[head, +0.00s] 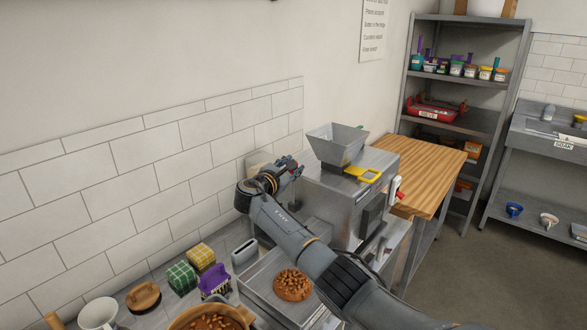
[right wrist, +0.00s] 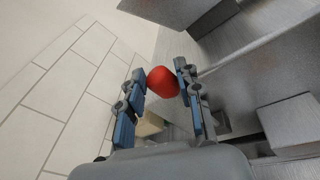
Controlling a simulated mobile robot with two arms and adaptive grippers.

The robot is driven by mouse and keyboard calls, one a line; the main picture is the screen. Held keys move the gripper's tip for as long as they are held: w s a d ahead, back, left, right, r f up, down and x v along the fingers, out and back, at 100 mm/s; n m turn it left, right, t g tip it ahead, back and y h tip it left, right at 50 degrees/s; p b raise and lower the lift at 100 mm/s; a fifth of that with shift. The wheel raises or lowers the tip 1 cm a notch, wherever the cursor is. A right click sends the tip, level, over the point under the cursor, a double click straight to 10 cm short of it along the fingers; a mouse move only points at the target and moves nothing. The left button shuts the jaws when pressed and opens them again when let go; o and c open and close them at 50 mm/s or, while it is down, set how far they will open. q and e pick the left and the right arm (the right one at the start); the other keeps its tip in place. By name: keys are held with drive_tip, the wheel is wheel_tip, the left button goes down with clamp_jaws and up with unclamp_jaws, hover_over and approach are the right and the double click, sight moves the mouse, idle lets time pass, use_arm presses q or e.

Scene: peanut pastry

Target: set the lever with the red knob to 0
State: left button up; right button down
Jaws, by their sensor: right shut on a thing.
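The red knob (right wrist: 163,82) sits between the two fingers of my right gripper (right wrist: 164,88) in the right wrist view. The gripper is shut on it. A thin pale rod (right wrist: 225,62), apparently the lever, runs from near the knob toward a grey metal face at the right. In the head view my right gripper (head: 289,168) is at the wall side of the grey machine (head: 330,188), which has a hopper on top (head: 337,146). The knob is hidden there. No 0 mark or scale can be read. My left gripper is not in view.
A metal tray (head: 262,281) with a round nut-topped pastry (head: 292,285) lies below my right arm. A wooden-topped table (head: 430,165) adjoins the machine at the right. Folded cloths (head: 182,276) and a mug (head: 98,314) are at the front left. The tiled wall (head: 200,145) is close behind.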

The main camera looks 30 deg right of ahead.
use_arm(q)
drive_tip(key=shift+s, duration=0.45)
use_arm(e)
drive_tip(key=shift+w+a+f, duration=0.1)
drive_tip(key=shift+a, duration=0.15)
drive_tip(key=c, duration=1.3)
unclamp_jaws()
drive_tip(key=shift+o, duration=1.4)
drive_tip(key=shift+w+f, duration=0.1)
drive_tip(key=shift+w, duration=0.05)
drive_tip(key=shift+w+d, duration=0.1)
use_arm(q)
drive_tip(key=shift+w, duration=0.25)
use_arm(e)
drive_tip(key=v, duration=1.2)
